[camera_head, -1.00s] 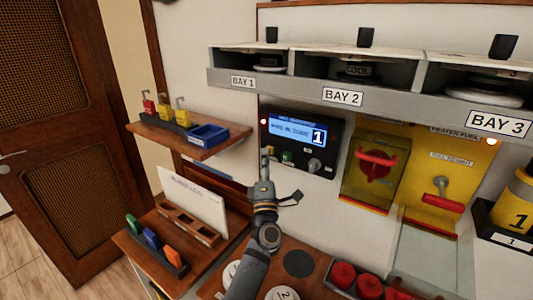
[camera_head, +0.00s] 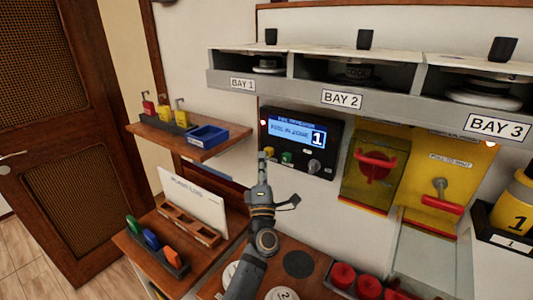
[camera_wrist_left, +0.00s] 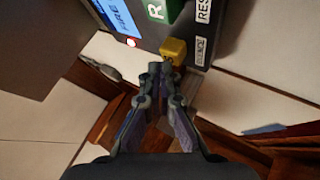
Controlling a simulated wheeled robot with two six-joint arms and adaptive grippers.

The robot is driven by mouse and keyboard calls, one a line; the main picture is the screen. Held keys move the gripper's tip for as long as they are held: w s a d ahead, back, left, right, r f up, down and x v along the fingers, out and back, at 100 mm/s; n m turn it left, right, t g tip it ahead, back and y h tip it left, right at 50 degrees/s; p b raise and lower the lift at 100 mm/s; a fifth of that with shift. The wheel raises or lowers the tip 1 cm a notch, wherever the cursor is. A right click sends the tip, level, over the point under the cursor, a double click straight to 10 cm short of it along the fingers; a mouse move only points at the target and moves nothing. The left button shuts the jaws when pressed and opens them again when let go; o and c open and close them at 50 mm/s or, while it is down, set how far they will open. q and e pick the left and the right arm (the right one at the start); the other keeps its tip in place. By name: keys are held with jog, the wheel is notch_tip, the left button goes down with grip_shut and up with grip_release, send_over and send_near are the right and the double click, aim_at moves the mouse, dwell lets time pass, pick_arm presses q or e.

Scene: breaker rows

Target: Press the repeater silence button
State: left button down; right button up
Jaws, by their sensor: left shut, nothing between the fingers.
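The repeater (camera_head: 299,139) is a black wall panel with a lit blue screen reading "FIRE IN ZONE" and a 1. A red lamp glows on its left, also in the left wrist view (camera_wrist_left: 132,42). The yellow silence button (camera_wrist_left: 172,50) sits beside a partly readable label (camera_wrist_left: 201,50) in the wrist view. My left gripper (camera_head: 263,156) is shut and empty, in front of the panel's lower left. In the wrist view its fingertips (camera_wrist_left: 160,69) are just below the yellow button; I cannot tell whether they touch it. My right gripper is not in view.
A green button (camera_head: 287,158) and a grey knob (camera_head: 314,166) are right of the fingertips. A yellow box with a red handle (camera_head: 376,165) is further right. A shelf with a blue tray (camera_head: 207,136) is left. The bay shelf (camera_head: 300,90) overhangs the panel.

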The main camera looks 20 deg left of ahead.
pick_arm(q)
jog(key=s, duration=0.3)
jog(key=s+p, duration=0.1)
jog(key=s, duration=0.1)
jog(key=shift+s+a+r, duration=0.1)
jog(key=shift+a, duration=0.25)
dwell(0.4)
